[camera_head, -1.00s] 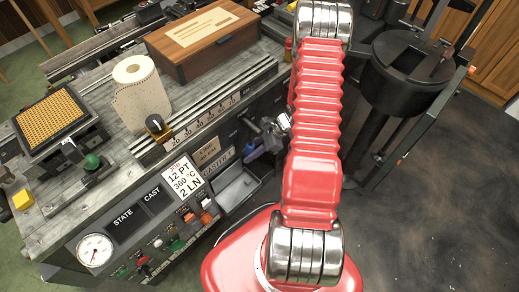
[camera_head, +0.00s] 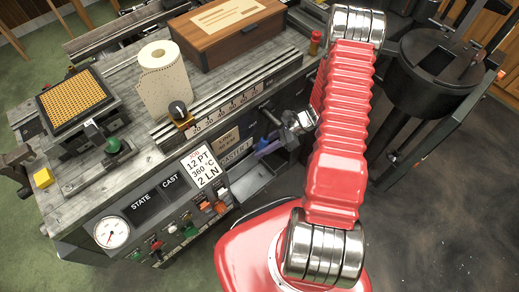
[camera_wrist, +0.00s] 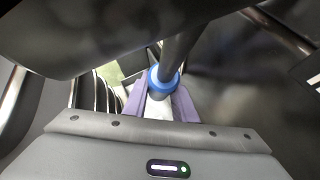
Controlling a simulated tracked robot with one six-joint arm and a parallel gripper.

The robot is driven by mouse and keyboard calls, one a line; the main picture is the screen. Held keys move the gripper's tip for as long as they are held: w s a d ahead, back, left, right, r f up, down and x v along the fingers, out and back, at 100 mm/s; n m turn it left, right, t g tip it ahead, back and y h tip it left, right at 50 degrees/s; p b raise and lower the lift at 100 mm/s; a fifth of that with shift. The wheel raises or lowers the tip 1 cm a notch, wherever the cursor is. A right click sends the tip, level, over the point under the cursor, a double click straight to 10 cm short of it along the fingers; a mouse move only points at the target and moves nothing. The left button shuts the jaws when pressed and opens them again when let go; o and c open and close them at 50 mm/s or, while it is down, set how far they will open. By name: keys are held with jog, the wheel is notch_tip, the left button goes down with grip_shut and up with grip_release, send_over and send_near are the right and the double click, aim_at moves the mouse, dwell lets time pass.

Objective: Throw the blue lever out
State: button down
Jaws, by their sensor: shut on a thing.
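The blue lever shows in the wrist view as a blue collar (camera_wrist: 160,82) around the end of a dark rod. My gripper (camera_wrist: 160,100) has its two purple fingers on either side of the collar and is shut on it. In the head view, my gripper (camera_head: 265,146) is small at the front of the caster, just right of the caster nameplate (camera_head: 236,155). A bit of blue shows there between the fingers. Most of the lever is hidden by my gripper and arm.
An open metal tray (camera_head: 254,182) lies just below my gripper. Orange, green and red controls (camera_head: 190,230) line the front panel at left. A paper roll (camera_head: 165,80) and wooden box (camera_head: 230,35) stand on the bench top. A black pot (camera_head: 435,70) stands at right.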

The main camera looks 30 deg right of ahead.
jog(key=shift+s+a, duration=0.15)
jog(key=shift+s, duration=0.1)
jog(key=c, duration=1.8)
grip_release()
jog(key=shift+o, duration=0.3)
jog(key=shift+d+r, duration=0.3)
jog(key=shift+d, duration=0.2)
jog(key=v, duration=1.2)
jog(key=shift+d+r, duration=0.15)
jog(key=shift+d, duration=0.2)
jog(key=shift+s, duration=0.1)
